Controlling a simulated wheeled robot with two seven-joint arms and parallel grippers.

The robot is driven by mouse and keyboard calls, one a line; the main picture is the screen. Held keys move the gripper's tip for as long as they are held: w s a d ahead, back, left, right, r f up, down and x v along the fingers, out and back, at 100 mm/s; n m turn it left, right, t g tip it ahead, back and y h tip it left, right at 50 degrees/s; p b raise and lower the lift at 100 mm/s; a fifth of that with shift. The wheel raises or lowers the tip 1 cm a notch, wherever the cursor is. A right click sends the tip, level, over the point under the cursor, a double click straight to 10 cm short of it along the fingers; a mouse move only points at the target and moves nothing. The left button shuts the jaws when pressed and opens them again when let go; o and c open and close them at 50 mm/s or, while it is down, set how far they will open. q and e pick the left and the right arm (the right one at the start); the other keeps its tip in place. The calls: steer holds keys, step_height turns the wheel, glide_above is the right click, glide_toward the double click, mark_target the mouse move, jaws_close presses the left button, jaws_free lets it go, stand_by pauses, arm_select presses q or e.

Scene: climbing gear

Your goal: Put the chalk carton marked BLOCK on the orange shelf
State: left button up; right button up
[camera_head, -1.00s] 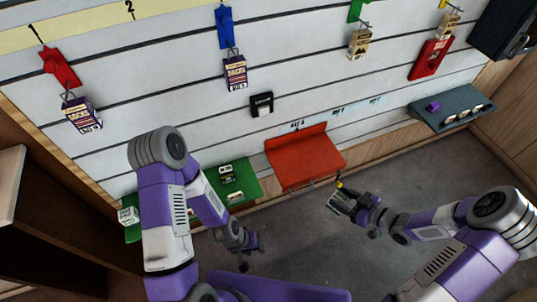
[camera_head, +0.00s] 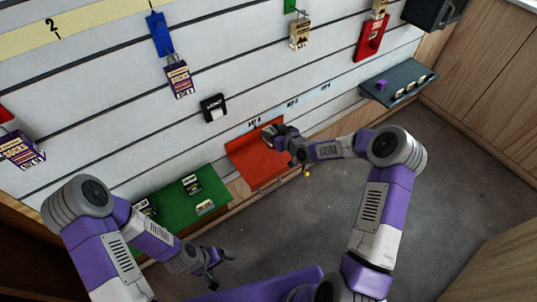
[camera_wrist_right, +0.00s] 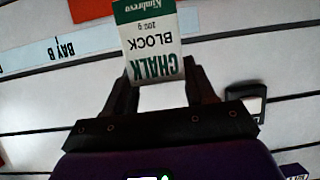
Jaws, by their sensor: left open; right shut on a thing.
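The white and green chalk carton (camera_wrist_right: 150,45) marked BLOCK appears upside down in the right wrist view, between the fingers of my right gripper (camera_head: 274,133). The gripper is shut on it. In the head view the carton is mostly hidden by the gripper and too small to make out. The orange shelf (camera_head: 250,168) is on the wall below a label strip. My right gripper is over its back right part; I cannot tell whether the carton touches the shelf. My left gripper (camera_head: 217,264) is open and empty, low over the floor.
A green shelf (camera_head: 165,222) left of the orange one holds several small cartons (camera_head: 191,184). A grey shelf (camera_head: 385,92) at the right holds small items. A black holder (camera_head: 213,107) hangs above the orange shelf. The orange shelf's visible surface is bare.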

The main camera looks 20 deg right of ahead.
steer(key=shift+w+a+r, duration=0.1)
steer(key=shift+w, duration=0.25)
steer(key=shift+w+f, duration=0.1)
steer(key=shift+f, duration=0.2)
steer(key=b, duration=0.3)
glide_above(271, 157)
step_height(271, 157, down, 10)
steer(key=shift+w+r, duration=0.15)
steer(key=shift+r, duration=0.2)
steer(key=shift+f, duration=0.2)
steer(key=o, duration=1.1)
steer(key=shift+r, duration=0.1)
